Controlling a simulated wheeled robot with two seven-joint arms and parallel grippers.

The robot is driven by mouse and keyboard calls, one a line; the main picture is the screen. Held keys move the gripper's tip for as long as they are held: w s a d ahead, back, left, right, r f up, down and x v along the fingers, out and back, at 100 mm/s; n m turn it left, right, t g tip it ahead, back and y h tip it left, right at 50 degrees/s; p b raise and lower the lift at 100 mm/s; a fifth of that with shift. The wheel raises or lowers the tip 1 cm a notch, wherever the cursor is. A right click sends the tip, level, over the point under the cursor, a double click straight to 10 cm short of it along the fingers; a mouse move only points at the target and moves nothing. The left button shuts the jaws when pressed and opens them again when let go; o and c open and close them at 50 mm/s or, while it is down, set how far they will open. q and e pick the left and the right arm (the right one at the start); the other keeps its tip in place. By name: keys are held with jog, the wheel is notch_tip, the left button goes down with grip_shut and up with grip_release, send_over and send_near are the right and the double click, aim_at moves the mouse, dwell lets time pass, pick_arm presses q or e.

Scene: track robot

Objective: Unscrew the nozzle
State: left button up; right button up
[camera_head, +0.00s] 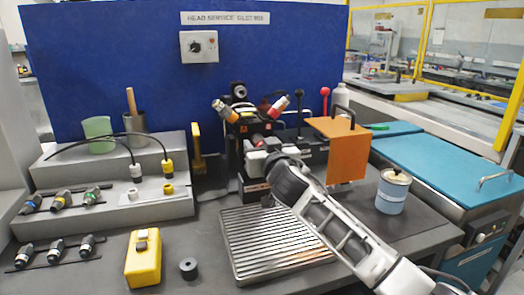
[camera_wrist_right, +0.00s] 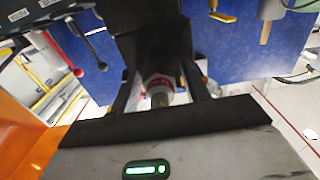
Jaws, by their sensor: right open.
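The nozzle, a piece with a red and white band (camera_wrist_right: 158,84), shows in the right wrist view below a dark machine part. My right gripper (camera_head: 260,143) reaches the front of the dark machine head in the head view. In the right wrist view its two fingers (camera_wrist_right: 163,88) are open, one on each side of the nozzle. I cannot tell whether they touch it. In the head view the gripper and arm largely hide this nozzle. Another red and white nozzle (camera_head: 279,106) and an orange-tipped one (camera_head: 226,111) point outward on the head. My left gripper is out of view.
A ribbed metal plate (camera_head: 270,238) lies in front of the machine. A grey stepped rack (camera_head: 105,213) with several nozzles stands left. A yellow block (camera_head: 143,258) and dark ring (camera_head: 188,268) lie front left. An orange panel (camera_head: 341,150) and lidded pot (camera_head: 393,192) stand right.

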dwell(0.6)
jog(key=shift+p+v, duration=0.55)
jog(key=shift+v, duration=0.3)
